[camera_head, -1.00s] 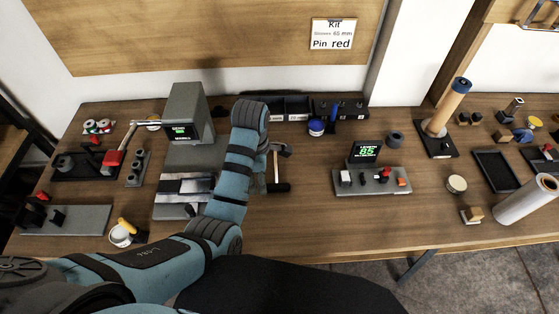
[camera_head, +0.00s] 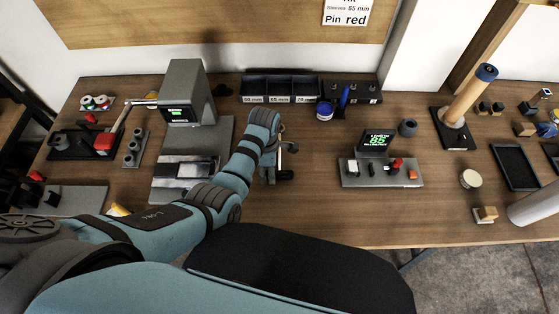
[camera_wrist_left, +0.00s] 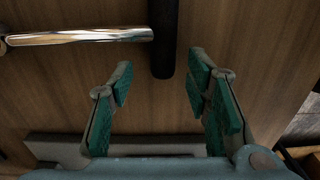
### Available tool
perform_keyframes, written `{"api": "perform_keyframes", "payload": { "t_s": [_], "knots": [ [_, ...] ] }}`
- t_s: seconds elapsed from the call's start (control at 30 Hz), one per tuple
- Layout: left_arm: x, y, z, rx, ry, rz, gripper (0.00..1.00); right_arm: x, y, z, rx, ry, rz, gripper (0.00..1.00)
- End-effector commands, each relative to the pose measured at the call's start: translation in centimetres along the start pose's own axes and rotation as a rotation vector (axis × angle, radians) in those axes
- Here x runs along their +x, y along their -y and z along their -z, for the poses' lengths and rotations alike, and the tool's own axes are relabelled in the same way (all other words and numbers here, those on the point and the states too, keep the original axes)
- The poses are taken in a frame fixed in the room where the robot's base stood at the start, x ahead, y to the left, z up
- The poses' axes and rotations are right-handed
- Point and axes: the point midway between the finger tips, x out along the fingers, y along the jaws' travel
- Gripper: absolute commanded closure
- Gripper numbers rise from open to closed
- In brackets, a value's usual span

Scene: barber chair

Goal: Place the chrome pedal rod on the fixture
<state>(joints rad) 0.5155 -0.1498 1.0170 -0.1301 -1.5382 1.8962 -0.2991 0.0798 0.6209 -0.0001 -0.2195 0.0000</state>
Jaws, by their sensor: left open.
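The chrome pedal rod (camera_head: 290,149) lies on the bench just right of my left forearm, with a black bar at its near end. In the left wrist view its shiny shaft (camera_wrist_left: 80,37) comes in from the upper left and meets the black bar (camera_wrist_left: 163,40). My left gripper (camera_head: 270,180) points down beside the rod, partly hidden by my wrist. In the left wrist view its green-padded fingers (camera_wrist_left: 160,80) are open and empty, with the black bar ahead of the gap. A grey fixture plate (camera_head: 350,181) with a green-lit display stands to the right. My right gripper is out of view.
A grey press-like machine (camera_head: 188,90) stands left of my forearm. A post on a black base (camera_head: 453,132) and a black tray (camera_head: 515,167) stand right. Bench between rod and fixture plate is clear.

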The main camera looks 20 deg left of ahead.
Motion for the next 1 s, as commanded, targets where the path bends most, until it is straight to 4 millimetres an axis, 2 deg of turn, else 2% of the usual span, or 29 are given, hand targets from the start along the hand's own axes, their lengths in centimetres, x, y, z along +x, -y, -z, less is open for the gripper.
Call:
{"api": "perform_keyframes", "payload": {
  "t_s": [0.03, 0.23, 0.5, 0.87, 1.0],
  "knots": [
    [0.7, 0.0, 0.0, 0.0, 0.0, 0.0, 0.56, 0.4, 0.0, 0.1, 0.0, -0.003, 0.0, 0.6],
    [0.7, 0.0, 0.0, 0.001, 0.0, -0.001, 0.56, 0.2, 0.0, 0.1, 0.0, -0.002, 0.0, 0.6],
    [0.6, 0.0, 0.0, 0.001, 0.0, -0.001, 0.99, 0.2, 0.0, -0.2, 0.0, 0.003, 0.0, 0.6],
    [0.4, 0.0, -0.1, 0.001, 0.001, -0.003, 1.0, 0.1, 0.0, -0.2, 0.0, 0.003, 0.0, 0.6],
    [-1.9, -0.1, -0.1, 0.001, 0.002, -0.005, 1.0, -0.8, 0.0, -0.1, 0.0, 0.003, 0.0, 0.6]
  ]
}}
